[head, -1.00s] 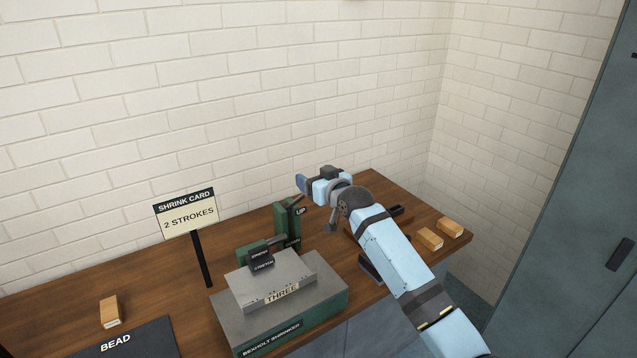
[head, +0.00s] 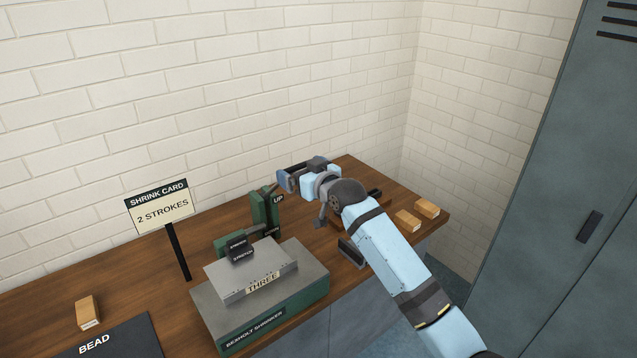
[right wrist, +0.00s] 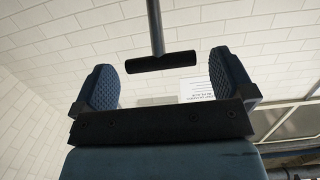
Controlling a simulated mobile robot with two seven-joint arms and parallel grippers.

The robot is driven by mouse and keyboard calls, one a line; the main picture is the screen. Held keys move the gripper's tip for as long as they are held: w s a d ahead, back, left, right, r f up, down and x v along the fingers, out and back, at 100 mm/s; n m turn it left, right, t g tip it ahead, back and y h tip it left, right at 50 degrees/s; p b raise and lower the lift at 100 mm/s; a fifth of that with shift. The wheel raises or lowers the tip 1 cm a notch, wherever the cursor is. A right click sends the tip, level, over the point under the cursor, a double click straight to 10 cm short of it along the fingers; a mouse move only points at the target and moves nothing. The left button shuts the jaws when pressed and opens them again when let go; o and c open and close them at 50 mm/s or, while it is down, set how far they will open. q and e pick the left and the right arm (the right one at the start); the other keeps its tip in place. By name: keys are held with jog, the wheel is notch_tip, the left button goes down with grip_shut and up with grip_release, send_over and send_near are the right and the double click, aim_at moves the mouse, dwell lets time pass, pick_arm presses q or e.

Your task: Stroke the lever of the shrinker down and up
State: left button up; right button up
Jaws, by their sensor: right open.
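The shrinker is a green-and-grey machine (head: 262,310) on the wooden bench, with a green post (head: 261,212) marked UP behind it. Its grey lever (head: 271,189) rises from the post to my right gripper (head: 282,181). In the right wrist view the lever ends in a dark crossbar handle (right wrist: 162,62). My right gripper (right wrist: 165,76) is open there, with one blue padded finger on each side of the handle and visible gaps to it. In the head view the gripper partly hides the lever's top. My left gripper is not in view.
The shrink card (head: 160,203), reading 2 STROKES, stands left of the shrinker. A dark BEAD board (head: 115,340) and a wooden block (head: 87,312) lie at the left. Two more blocks (head: 408,220) (head: 427,209) lie at the right. A grey locker (head: 545,190) stands beyond.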

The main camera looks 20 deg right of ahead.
jog(key=b+v, duration=0.1)
jog(key=v, duration=0.7)
jog(key=shift+s, duration=0.35)
jog(key=shift+d, duration=0.1)
